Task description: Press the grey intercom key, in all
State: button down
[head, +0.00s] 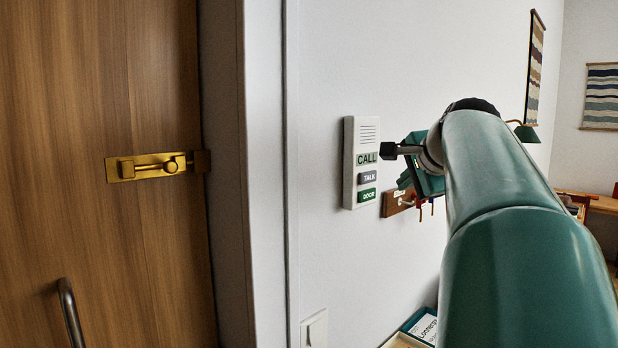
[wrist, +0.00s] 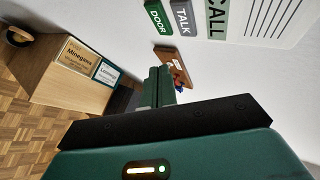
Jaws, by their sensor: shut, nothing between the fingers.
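The intercom (head: 348,190) is a white panel on the wall with a speaker grille, a CALL label (head: 367,159), a grey TALK key (head: 368,177) and a green DOOR key (head: 367,195). In the wrist view the grey TALK key (wrist: 185,18) is at the top, between the green DOOR key (wrist: 158,16) and the CALL label (wrist: 216,18). My gripper (wrist: 158,72) is shut and empty, its fingers below the keys in that picture. In the head view my arm and wrist are right of the intercom, partly hiding the gripper. I see no contact with the grey key.
A wooden rack (head: 394,204) with small red items hangs just right of and below the intercom. A wooden door with a brass bolt (head: 150,167) is at left. A light switch (head: 314,328) is low on the wall.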

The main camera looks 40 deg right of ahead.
aim_at(371, 182)
jog(key=shift+w+a, duration=0.2)
jog(key=shift+w, duration=2.35)
jog(key=shift+w, duration=0.4)
jog(key=shift+w+a, duration=0.1)
jog(key=shift+w, duration=0.35)
dwell(0.6)
jog(key=shift+s, duration=0.85)
jog(key=shift+s, duration=0.15)
jog(key=shift+s+d, duration=0.15)
jog(key=shift+s, duration=1.05)
jog(key=shift+s+d, duration=0.15)
jog(key=shift+s, duration=1)
